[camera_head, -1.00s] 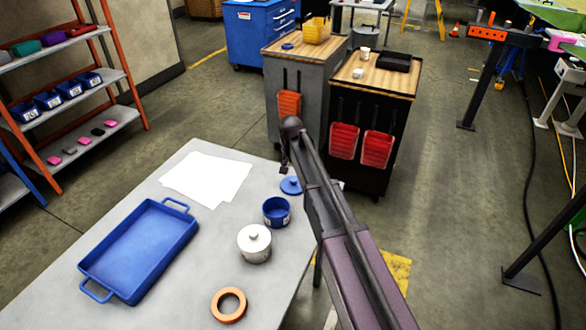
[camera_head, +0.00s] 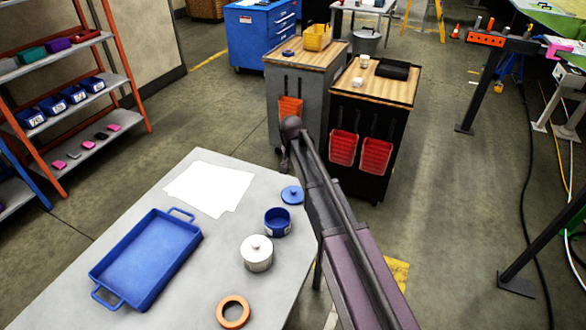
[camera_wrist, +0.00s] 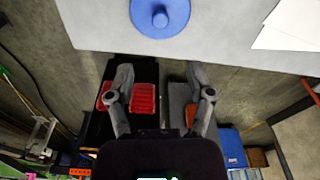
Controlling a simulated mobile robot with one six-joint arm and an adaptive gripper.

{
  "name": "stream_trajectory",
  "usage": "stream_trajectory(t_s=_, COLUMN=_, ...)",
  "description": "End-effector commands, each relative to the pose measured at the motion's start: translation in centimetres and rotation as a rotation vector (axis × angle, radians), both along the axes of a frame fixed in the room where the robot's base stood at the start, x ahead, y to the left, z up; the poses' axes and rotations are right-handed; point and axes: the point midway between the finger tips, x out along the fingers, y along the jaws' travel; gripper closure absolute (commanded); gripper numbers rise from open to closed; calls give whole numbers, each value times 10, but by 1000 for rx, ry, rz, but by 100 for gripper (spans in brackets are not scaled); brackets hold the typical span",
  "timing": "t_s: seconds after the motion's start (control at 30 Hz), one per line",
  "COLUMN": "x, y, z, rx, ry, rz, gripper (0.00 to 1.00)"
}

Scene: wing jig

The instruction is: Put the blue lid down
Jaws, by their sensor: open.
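The blue lid (camera_head: 292,195) lies flat with its knob up on the grey table (camera_head: 190,312), near the table's right edge. It also shows in the wrist view (camera_wrist: 160,16), beyond my fingertips. The blue pot (camera_head: 277,222) stands open just in front of the lid, apart from it. My gripper (camera_wrist: 158,72) is open and empty in the wrist view, its fingers spread apart, with a gap between it and the lid. In the head view my arm hides most of the gripper.
A white lidded pot (camera_head: 257,253), an orange ring (camera_head: 233,312), a blue tray (camera_head: 147,262) and white paper (camera_head: 211,188) are on the table. A shelf rack (camera_head: 75,95) is at left.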

Motion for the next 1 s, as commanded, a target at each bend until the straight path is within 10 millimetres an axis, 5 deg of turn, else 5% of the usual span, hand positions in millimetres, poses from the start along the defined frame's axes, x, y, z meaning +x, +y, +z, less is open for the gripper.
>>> stream_trajectory(t_s=0.73, x=-2, y=-3, z=0, rx=0, ry=1, rz=1, gripper=32)
stream_trajectory(t_s=0.87, x=-14, y=-19, z=0, rx=-2, ry=6, rz=6, gripper=32)
stream_trajectory(t_s=1.0, x=-43, y=-55, z=-1, rx=-5, ry=23, rz=20, gripper=32)
